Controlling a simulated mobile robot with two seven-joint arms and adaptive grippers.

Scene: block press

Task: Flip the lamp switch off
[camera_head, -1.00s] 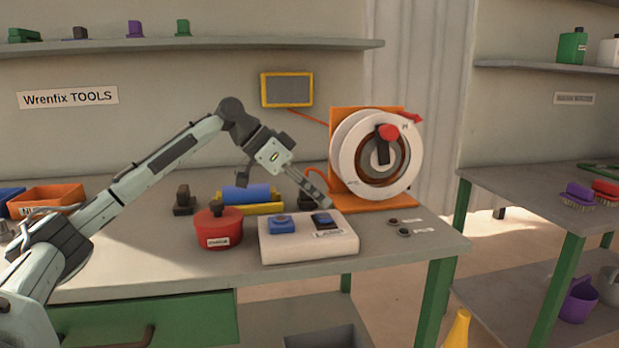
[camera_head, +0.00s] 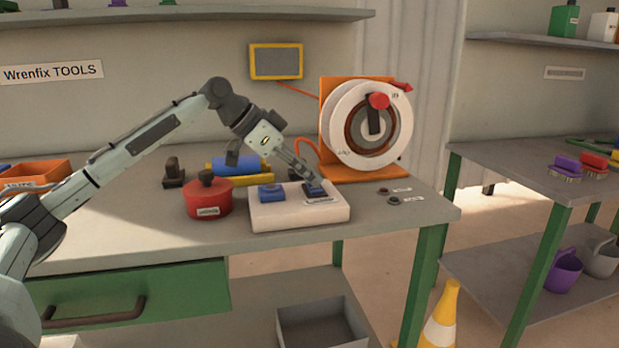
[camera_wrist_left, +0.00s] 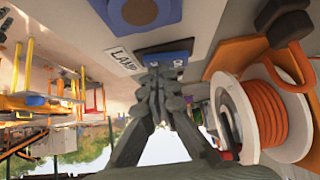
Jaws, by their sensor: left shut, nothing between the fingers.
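A white box (camera_head: 270,218) on the bench carries two blue controls. The right one is the lamp switch (camera_head: 314,193), with a LAMP label below it; the label (camera_wrist_left: 122,61) reads clearly in the left wrist view. The left control (camera_head: 271,192) has a round knob on a blue base. My left gripper (camera_head: 313,182) is shut and empty, its fingertips pointing down at the lamp switch. In the left wrist view the fingertips (camera_wrist_left: 161,76) overlap the near edge of the blue switch (camera_wrist_left: 172,51) and hide part of it. I cannot tell whether they touch. My right gripper is out of view.
A red pot (camera_head: 208,197) stands left of the box. A cable reel (camera_head: 370,125) on an orange stand is close behind on the right. Two small round knobs (camera_head: 393,200) lie right of the box. A blue roller (camera_head: 238,165) is behind.

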